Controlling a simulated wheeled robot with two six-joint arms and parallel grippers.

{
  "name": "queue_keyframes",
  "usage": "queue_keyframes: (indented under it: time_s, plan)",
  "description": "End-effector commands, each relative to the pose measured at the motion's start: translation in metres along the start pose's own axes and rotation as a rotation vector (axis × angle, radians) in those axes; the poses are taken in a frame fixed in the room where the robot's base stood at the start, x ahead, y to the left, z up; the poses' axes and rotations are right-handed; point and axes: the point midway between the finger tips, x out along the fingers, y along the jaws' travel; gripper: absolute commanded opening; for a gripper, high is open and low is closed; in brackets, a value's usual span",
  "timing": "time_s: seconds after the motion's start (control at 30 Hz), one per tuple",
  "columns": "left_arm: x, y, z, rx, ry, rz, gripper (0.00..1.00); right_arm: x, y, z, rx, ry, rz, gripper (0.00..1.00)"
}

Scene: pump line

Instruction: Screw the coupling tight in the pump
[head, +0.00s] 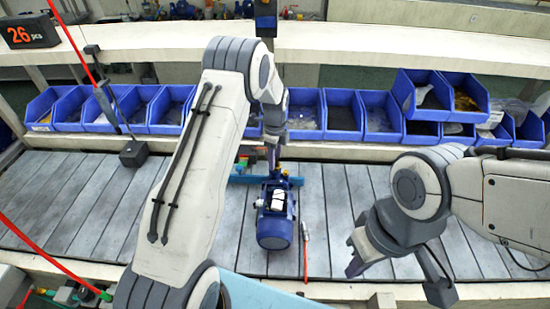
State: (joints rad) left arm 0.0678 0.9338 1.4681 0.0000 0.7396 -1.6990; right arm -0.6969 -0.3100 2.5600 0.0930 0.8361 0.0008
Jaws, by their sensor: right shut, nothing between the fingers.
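The blue pump (275,232) lies on the slatted grey bench in the middle of the head view, its round end toward me. White parts show on its upper side. I cannot make out the coupling clearly; the far end of the pump is small and partly covered by my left gripper. My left gripper (273,167) points down at the pump's far end; its fingers are too small to tell open from shut or whether they touch. My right gripper (355,268) is shut and empty, low over the bench to the right of the pump, apart from it.
A thin tool with a red-orange end (305,238) lies just right of the pump. Blue bins (306,114) line the back of the bench. A dark block (133,153) hangs at left near a red cable (75,45). The bench (75,195) is clear at left.

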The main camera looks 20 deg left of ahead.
Motion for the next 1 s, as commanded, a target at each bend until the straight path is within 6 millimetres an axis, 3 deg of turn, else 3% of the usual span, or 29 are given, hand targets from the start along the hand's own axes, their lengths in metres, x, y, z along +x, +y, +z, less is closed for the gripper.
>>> queue_keyframes:
  time_s: [0.27,0.53,0.87,1.0]
  plan:
    - [0.0,0.0,0.0,-0.016,0.0,0.0,0.54,0.0,0.0,0.0,0.0,0.0,0.0,0.0]
    - [0.0,-0.0001,0.0,-0.276,0.0,0.0,0.54,0.0,0.0,0.0,0.0,0.0,0.0,0.0]
    - [0.0,-0.0001,0.0,-0.31,0.0,0.0,0.54,0.0,0.0,0.0,0.0,0.0,0.0,0.0]
    - [0.0,-0.0001,0.0,-0.432,0.0,0.0,0.54,0.0,0.0,0.0,0.0,0.0,0.0,0.0]
